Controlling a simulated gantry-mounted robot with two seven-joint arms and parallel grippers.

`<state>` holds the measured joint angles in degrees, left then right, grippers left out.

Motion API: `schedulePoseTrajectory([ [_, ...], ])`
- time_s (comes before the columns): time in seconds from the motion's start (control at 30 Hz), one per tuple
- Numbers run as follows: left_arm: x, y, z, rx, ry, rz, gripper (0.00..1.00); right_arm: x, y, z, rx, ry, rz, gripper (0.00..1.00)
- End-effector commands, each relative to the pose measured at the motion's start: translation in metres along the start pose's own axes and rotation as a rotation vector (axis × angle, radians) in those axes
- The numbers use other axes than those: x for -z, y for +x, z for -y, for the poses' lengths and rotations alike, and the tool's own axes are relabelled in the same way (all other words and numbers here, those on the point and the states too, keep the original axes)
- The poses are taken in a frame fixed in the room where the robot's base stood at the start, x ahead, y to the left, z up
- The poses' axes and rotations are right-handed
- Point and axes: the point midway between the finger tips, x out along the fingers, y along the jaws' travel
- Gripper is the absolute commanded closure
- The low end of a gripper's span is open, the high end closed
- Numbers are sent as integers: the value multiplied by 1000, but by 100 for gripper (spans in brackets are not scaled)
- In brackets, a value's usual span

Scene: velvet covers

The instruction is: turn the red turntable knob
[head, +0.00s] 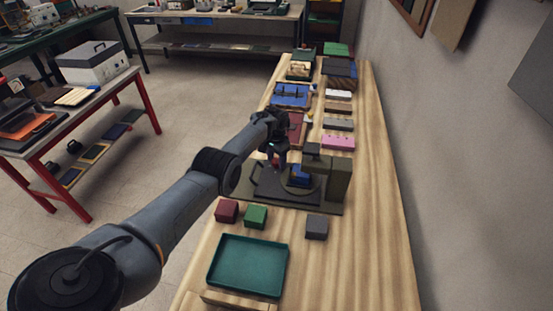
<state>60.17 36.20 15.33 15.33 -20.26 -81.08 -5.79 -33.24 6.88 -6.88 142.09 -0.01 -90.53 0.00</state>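A dark olive device (335,187) with an upright column stands on the wooden bench. A blue block (299,176) sits on its dark round plate, in front of the column. My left arm reaches in from the left. Its gripper (276,160) points down at the far left part of the device. A small red spot, which looks like the red knob (275,162), shows at the fingertips. The fingers partly cover it, and I cannot tell whether they touch or grip it. My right gripper is not in view.
A dark red block (227,211), a green block (256,216) and a grey block (317,227) lie on the near side. A teal tray (248,265) is nearer still. A pink block (338,142) and several boxes lie beyond. The bench's right strip is clear beside the wall.

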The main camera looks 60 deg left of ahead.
Motion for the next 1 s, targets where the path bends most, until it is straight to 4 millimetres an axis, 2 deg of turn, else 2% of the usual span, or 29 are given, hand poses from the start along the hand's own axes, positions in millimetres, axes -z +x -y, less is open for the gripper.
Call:
schedulePoseTrajectory([
  [0.07,0,0,0,0,0,0,31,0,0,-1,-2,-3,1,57],
  [0.33,0,-1,0,0,-1,0,31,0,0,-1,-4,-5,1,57],
  [0.47,0,-9,0,0,-1,-2,31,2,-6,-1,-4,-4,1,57],
  [0.8,0,-62,0,1,0,-1,31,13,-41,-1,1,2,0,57],
  [1.0,0,-90,0,0,-1,-1,31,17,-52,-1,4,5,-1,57],
])
